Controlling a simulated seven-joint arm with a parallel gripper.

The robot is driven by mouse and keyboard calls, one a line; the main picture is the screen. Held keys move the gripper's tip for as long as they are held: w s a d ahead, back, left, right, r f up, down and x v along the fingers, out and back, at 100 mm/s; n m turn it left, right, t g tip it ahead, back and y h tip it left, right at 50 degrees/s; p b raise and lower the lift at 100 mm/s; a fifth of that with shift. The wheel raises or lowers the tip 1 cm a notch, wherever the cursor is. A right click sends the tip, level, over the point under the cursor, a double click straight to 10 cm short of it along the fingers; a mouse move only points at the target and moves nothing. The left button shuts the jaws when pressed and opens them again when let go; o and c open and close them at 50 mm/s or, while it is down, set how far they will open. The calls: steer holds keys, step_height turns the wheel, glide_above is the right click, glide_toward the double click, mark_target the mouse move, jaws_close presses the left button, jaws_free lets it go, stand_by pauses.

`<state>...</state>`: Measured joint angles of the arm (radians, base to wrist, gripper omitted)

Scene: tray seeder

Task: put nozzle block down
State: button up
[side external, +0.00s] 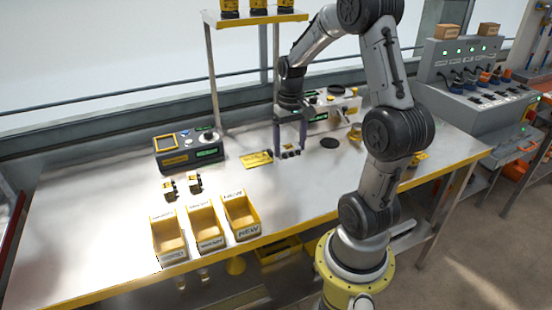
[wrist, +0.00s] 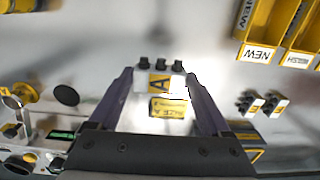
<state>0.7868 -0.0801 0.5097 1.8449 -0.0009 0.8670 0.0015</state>
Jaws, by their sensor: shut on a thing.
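My gripper (side external: 290,140) points down over the middle of the bench, in front of the white machine. In the wrist view, my gripper (wrist: 160,78) is shut on the nozzle block (wrist: 172,80), a pale block with a yellow "A" label and several dark nozzles along one edge. In the side view, the nozzle block (side external: 290,153) sits between the fingertips close to the bench top; whether it touches the bench I cannot tell.
Three yellow bins, including one labelled NEW (side external: 241,217), stand at the front. A control box (side external: 188,150) and a yellow plate (side external: 257,159) are left of my gripper. A white machine (side external: 335,105) and a black disc (side external: 329,143) are right. Bench is clear in front of the block.

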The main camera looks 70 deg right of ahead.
steer(key=w+d+f, duration=0.6)
steer(key=f, duration=0.1)
steer(key=shift+w+d+f, duration=0.2)
steer(key=shift+w+f, duration=0.05)
steer(key=shift+f, duration=1.65)
steer(key=shift+f, duration=0.15)
steer(key=o, duration=1.3)
